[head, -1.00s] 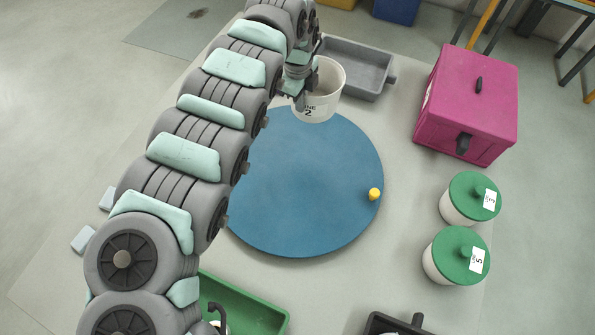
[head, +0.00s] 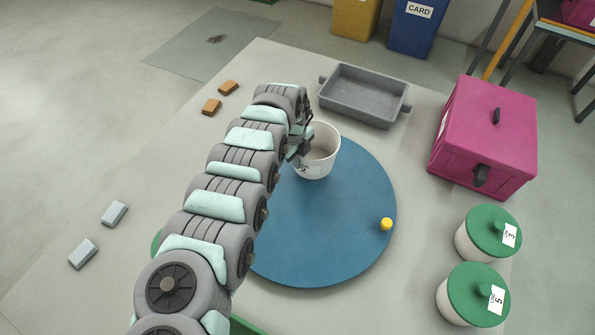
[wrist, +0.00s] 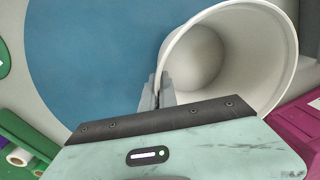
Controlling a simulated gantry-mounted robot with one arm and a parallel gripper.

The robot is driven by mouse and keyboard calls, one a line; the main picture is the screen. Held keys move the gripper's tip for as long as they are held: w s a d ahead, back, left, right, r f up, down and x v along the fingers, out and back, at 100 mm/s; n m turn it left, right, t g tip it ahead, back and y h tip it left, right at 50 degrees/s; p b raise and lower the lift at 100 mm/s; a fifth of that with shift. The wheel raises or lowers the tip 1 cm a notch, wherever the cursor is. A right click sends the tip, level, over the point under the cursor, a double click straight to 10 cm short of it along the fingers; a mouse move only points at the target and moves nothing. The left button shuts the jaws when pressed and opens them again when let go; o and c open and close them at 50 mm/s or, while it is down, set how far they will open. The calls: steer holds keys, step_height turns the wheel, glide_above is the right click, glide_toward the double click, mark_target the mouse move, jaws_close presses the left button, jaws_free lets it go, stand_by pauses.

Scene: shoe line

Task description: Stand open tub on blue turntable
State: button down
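The open white tub (head: 325,163) is upright over the back part of the blue turntable (head: 320,235). I cannot tell whether its base touches the turntable. My gripper (head: 303,146) is at the tub's left side, shut on its wall near the rim. In the wrist view the fingers (wrist: 160,92) pinch the wall of the tub (wrist: 275,50), whose empty inside shows. The turntable (wrist: 90,60) lies beyond it. A yellow knob (head: 386,224) sits near the turntable's right edge.
A grey tray (head: 360,100) is behind the turntable and a magenta box (head: 485,140) is at the right. Two green-lidded tubs (head: 488,232) (head: 475,294) stand at front right. Orange blocks (head: 212,107) and grey blocks (head: 83,254) lie left.

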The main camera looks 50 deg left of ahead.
steer(key=shift+w+a+f+b, duration=0.1)
steer(key=shift+f+b, duration=0.6)
steer(key=shift+f, duration=1.5)
steer(key=shift+f, duration=0.1)
steer(key=c, duration=1.7)
jaws_free()
